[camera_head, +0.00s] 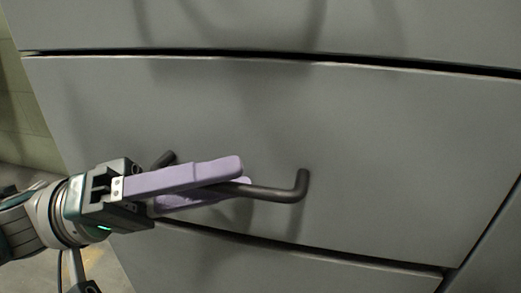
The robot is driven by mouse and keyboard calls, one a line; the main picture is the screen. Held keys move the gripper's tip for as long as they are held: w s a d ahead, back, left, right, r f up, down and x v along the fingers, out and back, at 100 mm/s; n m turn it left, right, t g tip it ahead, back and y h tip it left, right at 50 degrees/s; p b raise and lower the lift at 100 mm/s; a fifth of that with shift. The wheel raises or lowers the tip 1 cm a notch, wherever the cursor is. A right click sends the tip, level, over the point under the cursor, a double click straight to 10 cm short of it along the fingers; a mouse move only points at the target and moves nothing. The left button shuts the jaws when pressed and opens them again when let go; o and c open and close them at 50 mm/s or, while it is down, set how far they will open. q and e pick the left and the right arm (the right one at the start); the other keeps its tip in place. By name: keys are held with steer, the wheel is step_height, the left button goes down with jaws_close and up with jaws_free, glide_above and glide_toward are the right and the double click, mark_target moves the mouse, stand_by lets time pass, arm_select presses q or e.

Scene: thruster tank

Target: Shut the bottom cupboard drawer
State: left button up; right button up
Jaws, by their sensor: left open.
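A grey drawer front (370,140) fills the middle of the head view. It has a dark bar handle (275,194) with bent ends. My left gripper (244,176) comes in from the left, its two purple fingers open with the handle bar between them. One finger passes in front of and above the bar, the other lies behind and below it. Part of the bar is hidden by the fingers. I cannot tell how far this drawer stands out. My right gripper is not in view.
Another grey front (330,22) lies above a dark gap. A further grey front (280,275) shows below a second dark gap, its lower part cut off. A grey panel edge (492,255) is at lower right. Pale wall and floor show at the left.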

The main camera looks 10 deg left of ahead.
arm_select(q)
steer(key=v, duration=1)
stand_by(0.4)
